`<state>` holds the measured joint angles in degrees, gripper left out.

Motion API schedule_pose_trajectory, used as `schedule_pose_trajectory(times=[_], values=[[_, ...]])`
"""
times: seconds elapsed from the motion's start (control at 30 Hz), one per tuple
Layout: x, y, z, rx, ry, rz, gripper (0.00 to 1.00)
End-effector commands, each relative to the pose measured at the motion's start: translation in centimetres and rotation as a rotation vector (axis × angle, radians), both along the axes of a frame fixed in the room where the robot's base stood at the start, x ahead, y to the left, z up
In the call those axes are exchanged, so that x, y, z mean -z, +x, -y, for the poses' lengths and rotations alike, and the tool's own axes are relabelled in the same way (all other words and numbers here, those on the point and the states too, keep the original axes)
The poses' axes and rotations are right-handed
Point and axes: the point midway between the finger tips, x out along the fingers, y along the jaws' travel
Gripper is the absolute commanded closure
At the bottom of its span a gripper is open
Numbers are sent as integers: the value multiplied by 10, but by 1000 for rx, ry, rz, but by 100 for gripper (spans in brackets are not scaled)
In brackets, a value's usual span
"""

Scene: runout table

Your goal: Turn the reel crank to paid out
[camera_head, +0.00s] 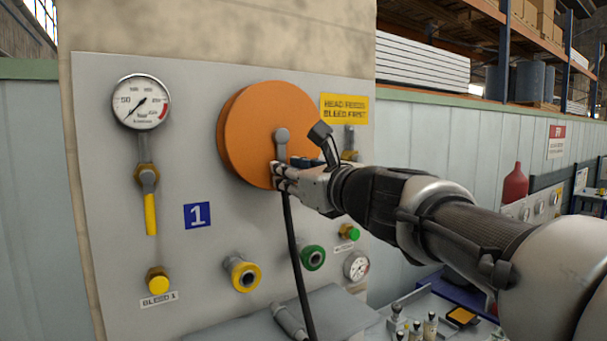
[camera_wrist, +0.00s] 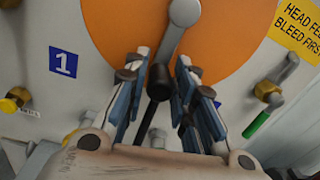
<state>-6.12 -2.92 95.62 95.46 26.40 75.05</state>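The reel (camera_head: 240,135) is a large orange disc on the grey panel. Its grey crank arm (camera_head: 282,142) points almost straight down from the hub. In the wrist view the crank arm (camera_wrist: 172,42) runs down from the hub to a dark handle (camera_wrist: 160,80). My gripper (camera_head: 279,178) is at the lower end of the crank, in front of the disc's lower edge. The head view hides the handle behind the fingers.
A black hose (camera_head: 299,260) hangs below the gripper. A gauge (camera_head: 141,102), a yellow-handled valve (camera_head: 150,213) and yellow (camera_head: 243,273) and green (camera_head: 313,258) fittings stand out from the panel. A yellow sign (camera_head: 345,108) reads "HEAD FEEDS BLEED FIRST". Small items stand on the bench at lower right.

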Motion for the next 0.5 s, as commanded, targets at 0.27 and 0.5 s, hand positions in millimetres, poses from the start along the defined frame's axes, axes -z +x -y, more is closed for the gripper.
schedule_pose_trajectory(times=[0.27,0.5], values=[[0,0,0,0,0,0,97],[0,0,0,1,0,0,100]])
